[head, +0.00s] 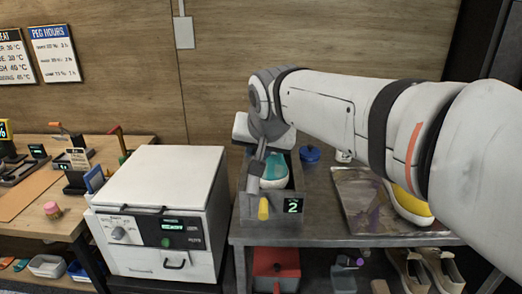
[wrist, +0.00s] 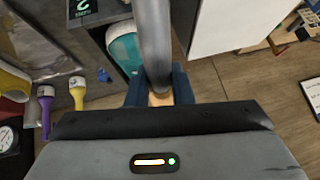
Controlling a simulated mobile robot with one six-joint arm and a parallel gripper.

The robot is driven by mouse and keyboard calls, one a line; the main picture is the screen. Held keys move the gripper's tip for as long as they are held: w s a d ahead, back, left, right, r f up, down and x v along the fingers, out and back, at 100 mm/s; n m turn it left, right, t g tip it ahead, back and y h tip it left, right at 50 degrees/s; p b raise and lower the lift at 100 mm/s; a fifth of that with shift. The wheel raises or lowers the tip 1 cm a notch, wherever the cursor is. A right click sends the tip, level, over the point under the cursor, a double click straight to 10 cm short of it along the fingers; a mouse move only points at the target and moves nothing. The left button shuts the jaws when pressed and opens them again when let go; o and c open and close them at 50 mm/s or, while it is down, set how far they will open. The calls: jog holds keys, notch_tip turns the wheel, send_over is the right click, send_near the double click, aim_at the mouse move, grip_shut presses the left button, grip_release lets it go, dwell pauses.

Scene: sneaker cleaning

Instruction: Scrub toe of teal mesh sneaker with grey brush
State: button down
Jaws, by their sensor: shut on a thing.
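The teal mesh sneaker (head: 273,170), with a white edge, sits in a grey tray (head: 246,206) marked 2. It also shows in the wrist view (wrist: 124,48), partly covered by the tray's edge and the brush. My gripper (head: 262,150) is above the tray's left side. In the wrist view its blue fingers (wrist: 160,92) are shut on the grey brush (wrist: 153,40), whose thick grey shaft runs up out of the frame. In the head view the brush (head: 256,168) hangs beside the sneaker; a yellow piece shows below it. Bristles and any contact with the toe cannot be made out.
A white machine (head: 155,210) stands close to the left of the bench. A stained mat (head: 362,195) with a yellow-soled shoe (head: 409,203) lies at the right. A blue round container (head: 310,154) is behind the tray. Shoes and a red box (head: 276,268) fill the lower shelf.

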notch_tip(320, 180, down, 6)
jog(key=w+a+h+b, duration=0.1)
jog(key=w+b, duration=0.1)
jog(key=shift+f+g+h+b, duration=0.15)
jog(key=shift+g+h+b, duration=0.15)
jog(key=shift+h+b, duration=0.1)
jog(key=shift+w+f+b, duration=0.25)
jog(key=shift+f+b, duration=0.3)
jog(key=shift+f, duration=0.15)
jog(key=shift+w+f+b, duration=0.2)
jog(key=shift+f+b, duration=0.35)
jog(key=shift+f, duration=0.15)
dwell(0.8)
jog(key=d, duration=0.8)
jog(key=shift+s, duration=0.4)
